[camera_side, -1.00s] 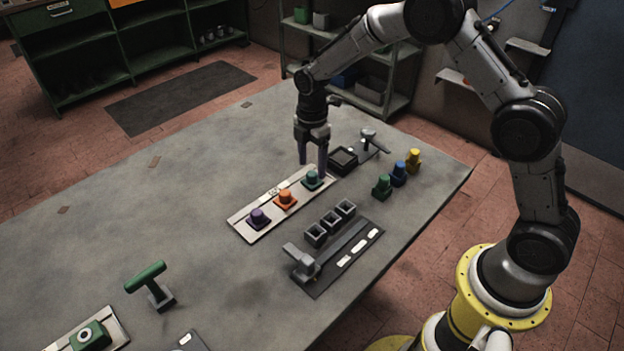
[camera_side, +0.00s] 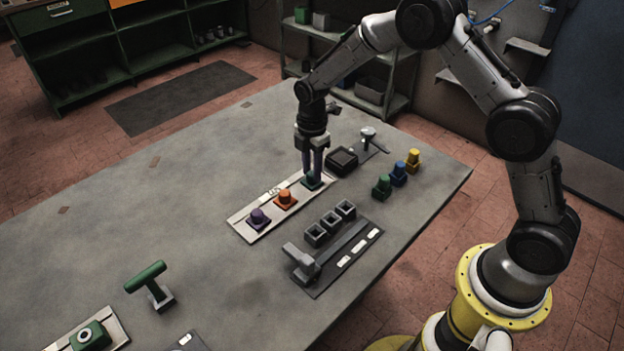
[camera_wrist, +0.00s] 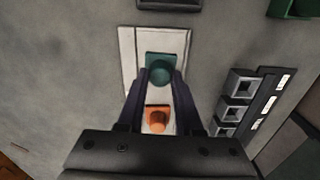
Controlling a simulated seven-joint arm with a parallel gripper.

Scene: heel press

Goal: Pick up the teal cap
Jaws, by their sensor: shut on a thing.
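The teal cap (camera_side: 311,182) sits at the far end of a pale strip (camera_side: 246,222), and my gripper (camera_side: 312,174) is down on it with its fingers closed about its sides. In the wrist view the teal cap (camera_wrist: 160,72) shows between the fingertips of my gripper (camera_wrist: 160,78). Its square base rests on the strip. In the side view the fingers hide much of it. The orange cap (camera_side: 285,198) stands beside it on the strip, and the purple cap (camera_side: 258,218) is at the near end.
A dark square box (camera_side: 342,161) stands just right of my gripper. Three grey square cups (camera_side: 330,223) and a lever fixture (camera_side: 302,262) lie nearer. The table's left part is largely clear.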

